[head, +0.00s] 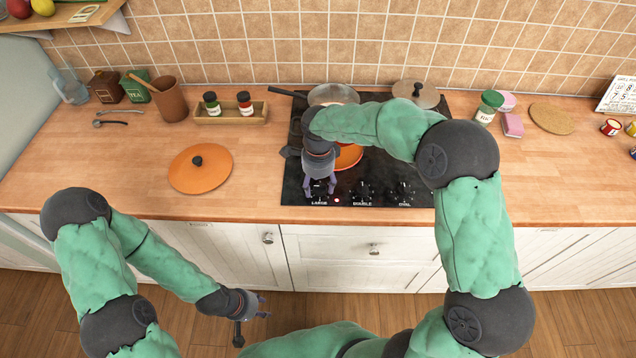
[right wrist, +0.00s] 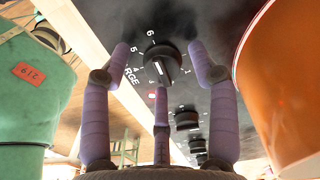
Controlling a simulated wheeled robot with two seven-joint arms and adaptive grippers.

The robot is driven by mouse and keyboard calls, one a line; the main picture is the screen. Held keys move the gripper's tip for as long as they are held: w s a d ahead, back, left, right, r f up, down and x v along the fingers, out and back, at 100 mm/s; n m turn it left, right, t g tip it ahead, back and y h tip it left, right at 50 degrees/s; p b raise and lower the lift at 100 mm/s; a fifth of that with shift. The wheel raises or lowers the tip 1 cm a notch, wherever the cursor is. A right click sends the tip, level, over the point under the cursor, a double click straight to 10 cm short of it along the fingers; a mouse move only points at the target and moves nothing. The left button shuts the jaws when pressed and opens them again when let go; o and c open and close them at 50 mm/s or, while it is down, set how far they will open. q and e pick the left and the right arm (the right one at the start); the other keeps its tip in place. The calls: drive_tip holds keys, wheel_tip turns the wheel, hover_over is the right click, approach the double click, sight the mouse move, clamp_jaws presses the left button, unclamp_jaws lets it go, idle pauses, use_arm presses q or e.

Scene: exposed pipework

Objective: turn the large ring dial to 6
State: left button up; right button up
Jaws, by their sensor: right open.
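The large ring dial (right wrist: 162,65) is a black knob with a white line. Around it I read 6 at the top, 5 and 4 to the left and 1 to the right, with LARGE beside it. The white line sits on the lower part of the knob, away from the 6. My right gripper (right wrist: 162,75) is open, with its purple fingers spread around the dial; contact cannot be told. In the head view my right gripper (head: 319,190) covers most of this dial above its LARGE label. My left gripper (head: 264,305) hangs empty before the cabinets, fingers apart.
The double dial (head: 362,190) and oval dial (head: 403,190) stand to the right on the black cooktop (head: 385,165). An orange pan (head: 349,157) is close behind my right gripper. A steel pan (head: 333,94) and lidded pot (head: 416,94) stand farther back. An orange lid (head: 200,175) lies left.

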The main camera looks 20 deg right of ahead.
sight(318, 186)
drive_tip(key=shift+r, duration=0.15)
wheel_tip(318, 186, up, 12)
idle(0.4)
idle(0.4)
